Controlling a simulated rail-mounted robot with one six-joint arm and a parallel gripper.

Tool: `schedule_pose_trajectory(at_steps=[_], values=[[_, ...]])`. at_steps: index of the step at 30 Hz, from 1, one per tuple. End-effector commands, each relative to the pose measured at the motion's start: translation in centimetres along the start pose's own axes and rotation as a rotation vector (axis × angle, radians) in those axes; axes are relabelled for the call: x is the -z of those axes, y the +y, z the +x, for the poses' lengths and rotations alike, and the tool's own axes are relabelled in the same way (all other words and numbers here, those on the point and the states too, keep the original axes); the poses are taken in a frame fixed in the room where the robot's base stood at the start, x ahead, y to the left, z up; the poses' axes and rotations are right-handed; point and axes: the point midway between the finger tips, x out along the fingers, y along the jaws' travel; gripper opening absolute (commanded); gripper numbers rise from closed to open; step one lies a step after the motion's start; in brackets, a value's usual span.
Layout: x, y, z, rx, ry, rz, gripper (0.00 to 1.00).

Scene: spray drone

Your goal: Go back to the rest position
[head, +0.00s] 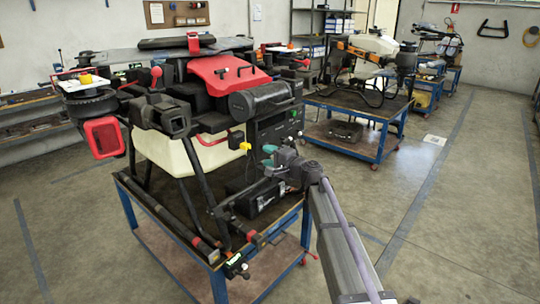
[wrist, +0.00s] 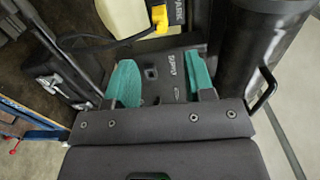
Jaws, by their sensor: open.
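My gripper (wrist: 163,82) shows in the wrist view with its two green fingers apart and nothing between them. In the head view my gripper (head: 268,156) is at the right front side of the spray drone (head: 180,160), close to its body. The drone has a red top cover (head: 228,70), a cream tank and black legs. It stands on a blue-framed table (head: 215,283). A yellow plug (head: 245,147) hangs at the drone's side, and it also shows in the wrist view (wrist: 159,18) beyond the fingers. Whether the gripper touches the drone cannot be told.
A black case (head: 258,197) lies on the table below my gripper. A black cylinder (head: 262,98) juts from the drone above it. A second blue table (head: 350,107) with equipment stands behind. The floor to the right (head: 460,200) is clear.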

Motion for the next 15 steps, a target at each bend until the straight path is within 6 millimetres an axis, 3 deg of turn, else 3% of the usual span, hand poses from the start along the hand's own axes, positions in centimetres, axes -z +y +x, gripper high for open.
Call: schedule_pose_trajectory(at_steps=[2, 4, 7, 11, 12, 15], values=[[-0.9, 0.5, -0.1, -0.030, -0.047, -0.028, 0.49], [-3.1, 2.3, -1.3, -0.127, -0.127, -0.110, 0.49], [-8.0, 6.6, -6.3, -0.365, -0.277, -0.267, 0.49], [-12.9, 12.7, -16.8, -0.770, -0.449, -0.436, 0.49], [-14.0, 14.2, -20.5, -0.897, -0.487, -0.469, 0.49], [-16.0, 16.4, -29.2, -1.189, -0.549, -0.519, 0.49]])
